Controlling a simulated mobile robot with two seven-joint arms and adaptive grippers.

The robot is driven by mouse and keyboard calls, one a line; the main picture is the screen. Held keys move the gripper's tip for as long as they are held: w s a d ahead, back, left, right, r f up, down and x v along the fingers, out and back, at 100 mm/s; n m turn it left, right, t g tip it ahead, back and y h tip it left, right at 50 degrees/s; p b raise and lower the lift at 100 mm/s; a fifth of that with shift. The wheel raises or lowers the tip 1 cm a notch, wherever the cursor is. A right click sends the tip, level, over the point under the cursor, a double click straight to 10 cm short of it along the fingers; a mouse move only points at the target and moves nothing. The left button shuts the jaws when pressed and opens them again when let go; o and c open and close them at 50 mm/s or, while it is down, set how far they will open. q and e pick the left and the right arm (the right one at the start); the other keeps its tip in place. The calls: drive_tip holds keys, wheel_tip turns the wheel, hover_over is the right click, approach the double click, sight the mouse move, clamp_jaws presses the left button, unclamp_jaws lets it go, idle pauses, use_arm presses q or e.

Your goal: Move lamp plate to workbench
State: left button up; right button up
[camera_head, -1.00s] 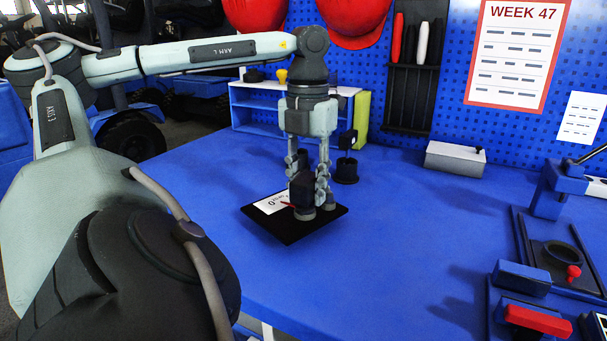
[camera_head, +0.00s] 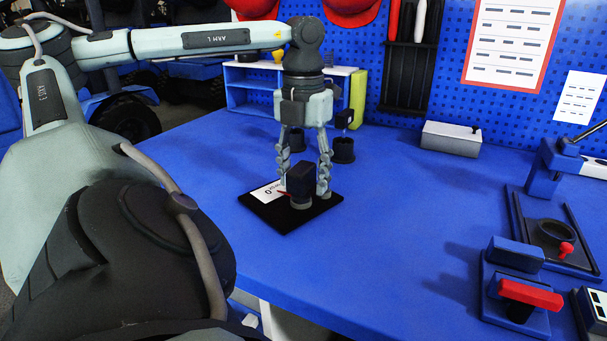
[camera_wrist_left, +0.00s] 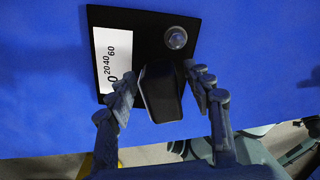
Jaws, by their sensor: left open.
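A flat black plate (camera_head: 290,219), which I take as the lamp plate, lies on the blue workbench (camera_head: 400,230). It carries a white scale label (camera_head: 267,191), a small red pointer and an upright black block (camera_head: 301,178). The fingers look apart from the block. My right gripper is out of view.
A blue shelf (camera_head: 250,88) and dark cylindrical pieces (camera_head: 343,150) stand behind my gripper. A grey box (camera_head: 451,138) sits near the pegboard. Fixtures with a red handle (camera_head: 530,294) fill the right. The bench's middle is clear.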

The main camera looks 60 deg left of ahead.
use_arm(q)
wheel_tip(320, 180, up, 11)
drive_tip(key=shift+r+p, duration=0.1)
drive_tip(key=shift+p, duration=0.9)
drive_tip(key=shift+r, duration=0.5)
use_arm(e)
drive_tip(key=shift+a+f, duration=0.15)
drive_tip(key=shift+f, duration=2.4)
